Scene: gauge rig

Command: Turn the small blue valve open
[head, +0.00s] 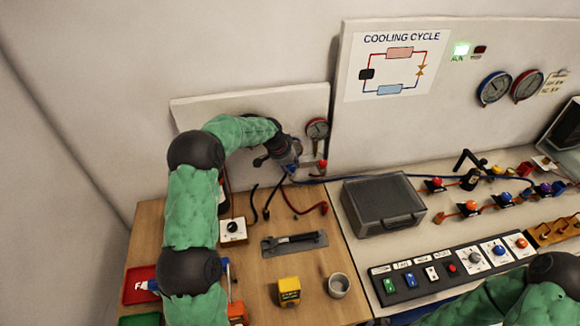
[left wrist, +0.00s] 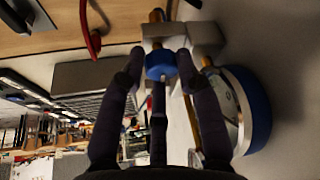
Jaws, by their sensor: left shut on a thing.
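The small blue valve (left wrist: 160,65) is a round blue knob on a metal block with a brass pipe, seen in the left wrist view. My left gripper (left wrist: 158,62) is shut on this knob, with its dark fingers around it. In the head view my left gripper (head: 291,163) is at the small wall panel and hides most of the valve. My right arm shows at the bottom right of the head view, but its gripper is out of the picture.
A blue-rimmed gauge (left wrist: 248,108) sits close beside the fingers. A red-rimmed gauge (head: 318,128) and a red valve handle (head: 322,164) are just right of the gripper.

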